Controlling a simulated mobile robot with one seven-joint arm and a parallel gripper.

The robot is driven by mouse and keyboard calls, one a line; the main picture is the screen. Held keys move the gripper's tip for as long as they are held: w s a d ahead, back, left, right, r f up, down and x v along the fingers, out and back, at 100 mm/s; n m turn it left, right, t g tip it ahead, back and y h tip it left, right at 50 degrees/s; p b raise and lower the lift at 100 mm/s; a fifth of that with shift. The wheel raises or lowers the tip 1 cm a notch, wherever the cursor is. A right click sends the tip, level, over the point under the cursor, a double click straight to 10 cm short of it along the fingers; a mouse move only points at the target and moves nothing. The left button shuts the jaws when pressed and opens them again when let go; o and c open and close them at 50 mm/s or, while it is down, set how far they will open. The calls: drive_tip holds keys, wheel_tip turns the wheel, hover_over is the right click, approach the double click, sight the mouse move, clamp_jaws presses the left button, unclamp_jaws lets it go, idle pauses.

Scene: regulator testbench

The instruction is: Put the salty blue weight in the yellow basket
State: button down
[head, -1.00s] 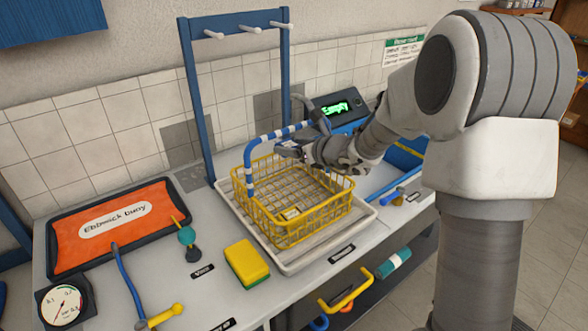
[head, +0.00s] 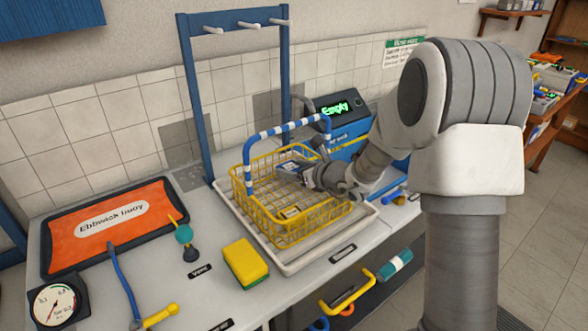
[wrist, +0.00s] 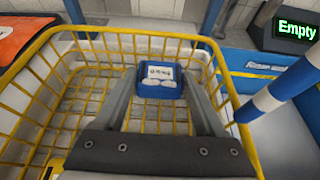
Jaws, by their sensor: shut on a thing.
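The blue weight (wrist: 160,88) has a pale label and white patches on its face. It is held between the two fingers of my gripper (wrist: 157,78). In the head view my gripper (head: 300,169) reaches over the right rim of the yellow wire basket (head: 303,232), and the blue of the weight (head: 289,167) shows at its tips. The wrist view shows the weight within the outline of the basket (wrist: 136,38), near its far wall. I cannot tell whether it touches the mesh floor. The basket has a blue and white striped handle (head: 285,131), raised.
The basket stands in a white tray (head: 280,267). A blue rack (head: 196,110) stands behind, and a box with a screen reading "Empty" (head: 335,108) is at the back right. A yellow-green sponge (head: 245,264) and an orange tray (head: 108,224) lie to the left.

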drive_tip(key=shift+f+b, duration=0.4)
drive_tip(key=shift+b, duration=0.1)
unclamp_jaws()
